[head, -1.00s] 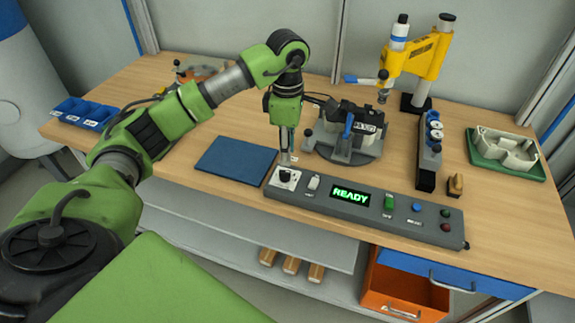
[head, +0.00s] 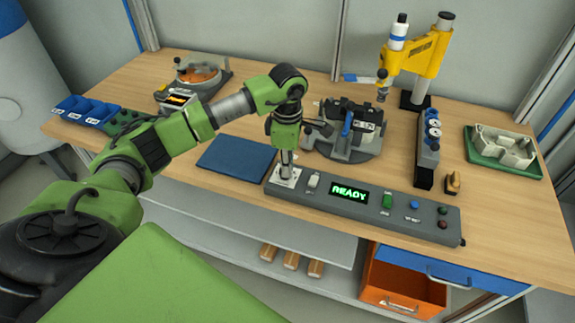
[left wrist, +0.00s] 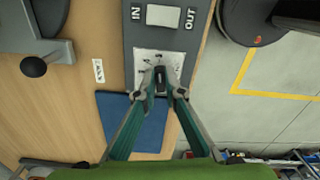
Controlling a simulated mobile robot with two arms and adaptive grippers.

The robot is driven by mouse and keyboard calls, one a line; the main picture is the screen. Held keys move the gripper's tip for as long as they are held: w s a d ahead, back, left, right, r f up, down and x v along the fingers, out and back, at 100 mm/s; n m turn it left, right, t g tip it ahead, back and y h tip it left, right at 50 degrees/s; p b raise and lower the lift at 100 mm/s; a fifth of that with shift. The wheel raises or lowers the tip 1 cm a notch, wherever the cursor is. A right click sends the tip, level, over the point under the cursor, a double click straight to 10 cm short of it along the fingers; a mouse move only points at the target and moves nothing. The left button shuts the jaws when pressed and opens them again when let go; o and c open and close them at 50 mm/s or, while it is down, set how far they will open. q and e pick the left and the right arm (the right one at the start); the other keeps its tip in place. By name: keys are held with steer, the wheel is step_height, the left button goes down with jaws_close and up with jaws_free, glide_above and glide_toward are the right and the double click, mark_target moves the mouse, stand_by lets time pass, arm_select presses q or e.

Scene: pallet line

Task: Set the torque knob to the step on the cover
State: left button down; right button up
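The torque knob (left wrist: 160,78) is a small dark bar on a white dial plate (left wrist: 146,62) at the left end of the grey control panel (head: 335,208). My left gripper (head: 286,172) points down over this dial. In the left wrist view its two fingertips (left wrist: 160,84) stand on either side of the knob, with a narrow gap seeming to show. In the head view the gripper hides the knob. A dark unit with a blue lever and a white label (head: 369,127) sits on a round grey fixture (head: 345,150); the label is too small to read. My right gripper is not in view.
The panel display (head: 349,193) reads READY. An IN/OUT switch (head: 313,181) sits right beside the dial. A blue mat (head: 236,158) lies to its left. A yellow press (head: 425,60) and a green tray (head: 503,160) stand to the right.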

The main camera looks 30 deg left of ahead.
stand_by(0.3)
arm_select(q)
steer(key=shift+w+n+b, duration=0.1)
steer(key=shift+n+b, duration=0.5)
steer(key=shift+n, duration=0.5)
steer(key=n+b, duration=0.1)
steer(key=n, duration=0.1)
steer(key=shift+n, duration=0.4)
steer(key=n, duration=0.4)
steer(key=n+b, duration=0.1)
steer(key=n, duration=0.1)
steer(key=shift+w+a, duration=0.15)
steer(key=shift+a, duration=0.1)
steer(key=n, duration=0.6)
steer(key=shift+a+r+n+b, duration=0.1)
steer(key=shift+a+n+b, duration=0.1)
steer(key=shift+n+b, duration=0.2)
steer(key=n, duration=0.5)
steer(key=shift+a+n, duration=0.15)
steer(key=shift+n, duration=0.45)
steer(key=c, duration=2.1)
jaws_free()
steer(key=shift+c, duration=0.2)
